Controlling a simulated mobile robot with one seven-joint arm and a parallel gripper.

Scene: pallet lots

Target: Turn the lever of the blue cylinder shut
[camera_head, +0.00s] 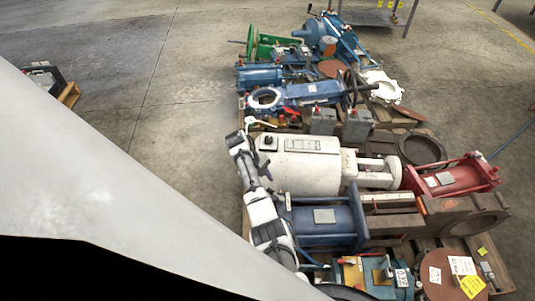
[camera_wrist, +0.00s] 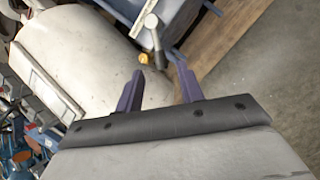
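The blue cylinder (camera_head: 325,222) lies on its side on the pallet in the head view, with a grey plate on its body. Part of a blue body (camera_wrist: 184,14), seemingly this cylinder, shows at the top of the wrist view. A metal lever (camera_wrist: 153,27) stands in front of it, and an orange-yellow knob (camera_wrist: 144,58) shows at its lower end. My gripper (camera_wrist: 159,68) is open, its two purple fingers apart. The knob appears just beyond the left fingertip, with no clear contact. I cannot make out the lever in the head view.
A large white cylinder (camera_head: 300,165) lies beside the blue one and fills the left of the wrist view (camera_wrist: 75,50). A red cylinder (camera_head: 455,180) and a brown block (camera_head: 390,222) lie to the right. Bare concrete floor (camera_head: 180,130) is clear left of the pallets.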

